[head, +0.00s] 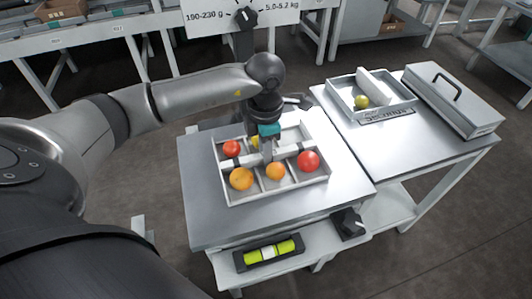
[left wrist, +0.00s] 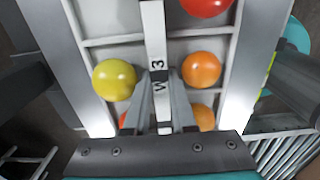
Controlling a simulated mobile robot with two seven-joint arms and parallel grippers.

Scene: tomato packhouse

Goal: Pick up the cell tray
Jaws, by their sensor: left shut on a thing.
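The cell tray (head: 284,193) is a pale divided tray with a white handle bar across its middle. It is over the steel table, and I cannot tell whether its base touches the top. Its cells hold red tomatoes (head: 308,161), orange ones (head: 241,179) and a yellow one, partly hidden by my gripper. My left gripper (head: 267,152) comes down from above and is shut on the handle bar. In the left wrist view the bar (left wrist: 154,30), marked W3, runs between the fingers (left wrist: 160,95). My right gripper is not in view.
The steel table (head: 205,222) has a front shelf with a yellow-green item (head: 268,252) and a dark knob box (head: 348,223). At right, another table holds an open tray (head: 345,90) with a yellow-green tomato and a grey lidded case (head: 455,98). A weight sign (head: 215,15) stands behind.

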